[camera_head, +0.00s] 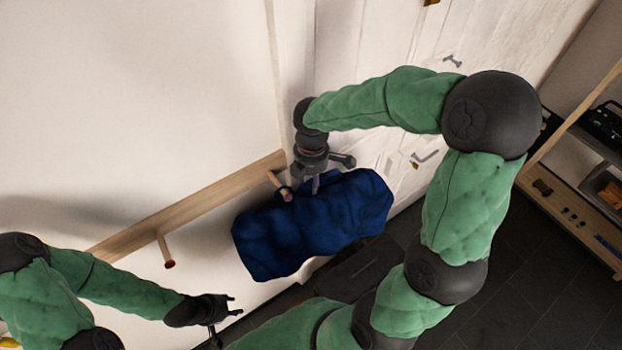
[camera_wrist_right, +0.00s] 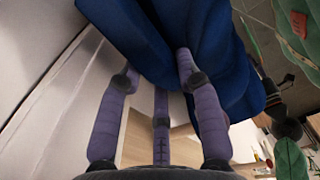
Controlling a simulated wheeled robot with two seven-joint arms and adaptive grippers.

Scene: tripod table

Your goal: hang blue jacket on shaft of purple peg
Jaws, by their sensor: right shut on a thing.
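The blue jacket (camera_head: 310,228) hangs as a bunched dark blue bundle below my right gripper (camera_head: 312,187), in front of the wall. In the right wrist view the jacket (camera_wrist_right: 225,55) fills the upper middle, and my right gripper (camera_wrist_right: 160,85) has its purple fingers against it, shut on it. A wooden peg (camera_head: 276,181) with a pinkish-purple tip sticks out at the rail's right end. Its tip overlaps the jacket's upper edge; I cannot tell whether the jacket is around its shaft. My left gripper (camera_head: 228,318) is open and empty, low and left of the jacket.
The wooden rail (camera_head: 210,203) runs along the white wall. A second peg (camera_head: 164,247) with a dark red tip is on its left part. A white door with metal handles (camera_head: 425,157) is behind my right arm. Shelves (camera_head: 575,205) stand at the far right.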

